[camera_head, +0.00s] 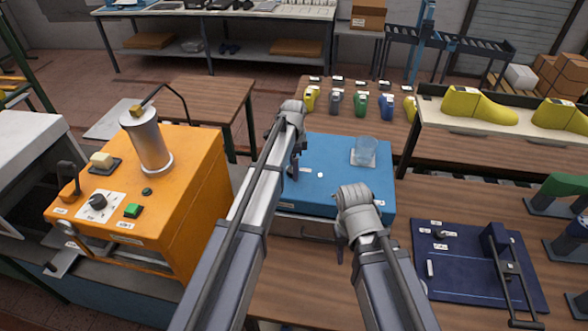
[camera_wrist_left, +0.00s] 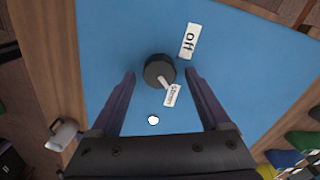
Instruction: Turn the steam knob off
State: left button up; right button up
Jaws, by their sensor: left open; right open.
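The steam knob (camera_wrist_left: 159,70) is a round black knob with a pale pointer on the blue box (camera_head: 330,190). In the left wrist view its pointer aims at the lower label (camera_wrist_left: 172,95), away from the "off" label (camera_wrist_left: 189,41). My left gripper (camera_wrist_left: 160,74) is open, with a finger on either side of the knob in the picture and a gap to each. I cannot tell how far above the knob the fingertips are. In the head view my left gripper (camera_head: 294,167) largely hides the knob. My right gripper (camera_head: 341,243) is open and empty at the box's front edge.
An orange machine (camera_head: 185,190) with a dial and green button is at left. A dark blue board (camera_head: 470,265) with a clamp lies at right. Several colored lasts (camera_head: 360,105) stand behind.

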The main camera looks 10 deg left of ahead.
pick_arm(q)
jog(key=shift+c, duration=0.2)
grip_shut()
dwell(0.3)
jog(key=shift+n, duration=0.4)
jog(key=n, duration=0.4)
jog(key=shift+w+a, duration=0.1)
jog(key=n, duration=0.4)
jog(key=shift+n, duration=0.3)
jog(key=n, duration=0.4)
jog(key=shift+w+a, duration=0.1)
jog(key=shift+a, duration=0.05)
jog(key=shift+a+n, duration=0.1)
jog(key=shift+n, duration=2.1)
